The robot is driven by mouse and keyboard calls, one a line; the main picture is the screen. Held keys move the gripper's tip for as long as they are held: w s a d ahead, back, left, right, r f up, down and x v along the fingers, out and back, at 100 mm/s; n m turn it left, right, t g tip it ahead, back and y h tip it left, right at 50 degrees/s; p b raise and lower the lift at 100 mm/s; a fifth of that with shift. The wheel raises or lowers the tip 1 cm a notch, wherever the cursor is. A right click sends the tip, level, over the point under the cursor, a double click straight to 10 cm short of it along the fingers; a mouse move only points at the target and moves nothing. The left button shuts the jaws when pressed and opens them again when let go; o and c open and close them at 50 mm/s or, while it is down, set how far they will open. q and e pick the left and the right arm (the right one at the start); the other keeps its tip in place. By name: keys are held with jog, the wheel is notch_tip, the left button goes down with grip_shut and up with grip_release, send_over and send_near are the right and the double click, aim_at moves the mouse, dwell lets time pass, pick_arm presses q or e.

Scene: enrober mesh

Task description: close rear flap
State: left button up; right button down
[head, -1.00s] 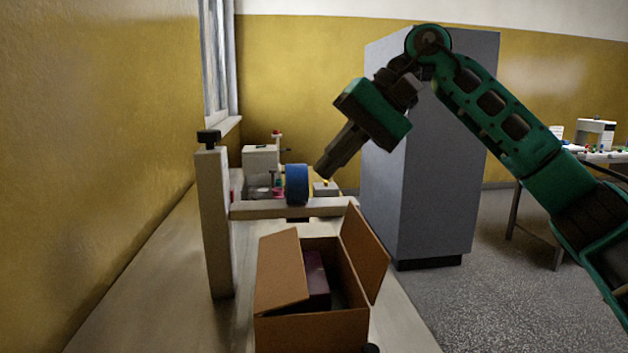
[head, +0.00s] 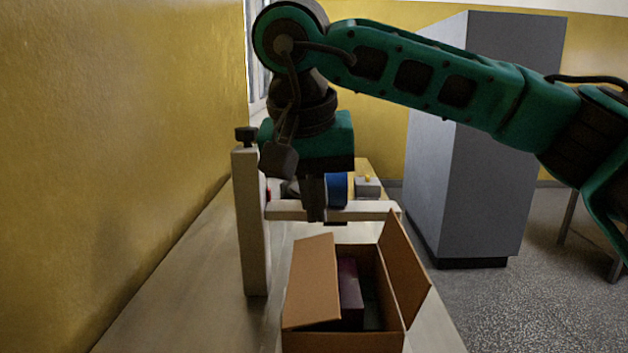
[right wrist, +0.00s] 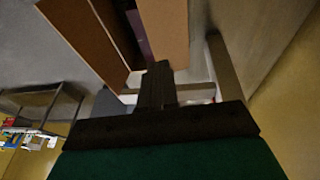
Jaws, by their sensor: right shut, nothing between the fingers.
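An open brown cardboard box (head: 345,343) stands on the bench. Its left flap (head: 312,282) leans inward over part of the opening, and its right flap (head: 404,275) stands up, tilted outward. A dark purple item (head: 350,285) lies inside. I cannot make out the rear flap at the box's far edge. My right gripper (head: 316,219) is shut and empty, pointing down near the far end of the box, apart from it in the picture. In the right wrist view, the shut fingers (right wrist: 157,70) overlap the end of the left flap (right wrist: 165,30); contact is unclear. My left gripper is not in view.
A wooden post (head: 251,225) with a black knob stands left of the box. A crossbar (head: 370,211) runs behind the box, with a blue roll (head: 337,189) beyond. A grey cabinet (head: 485,140) stands at right. The bench is clear at left.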

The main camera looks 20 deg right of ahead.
aim_at(329, 267)
jog(key=x, duration=0.6)
jog(key=shift+s+d+f, duration=0.2)
jog(key=shift+s+f, duration=0.05)
jog(key=shift+s, duration=0.1)
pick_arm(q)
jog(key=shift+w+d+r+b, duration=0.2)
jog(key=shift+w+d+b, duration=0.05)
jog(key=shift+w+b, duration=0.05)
pick_arm(e)
jog(key=shift+d+f, duration=0.2)
jog(key=shift+f, duration=0.45)
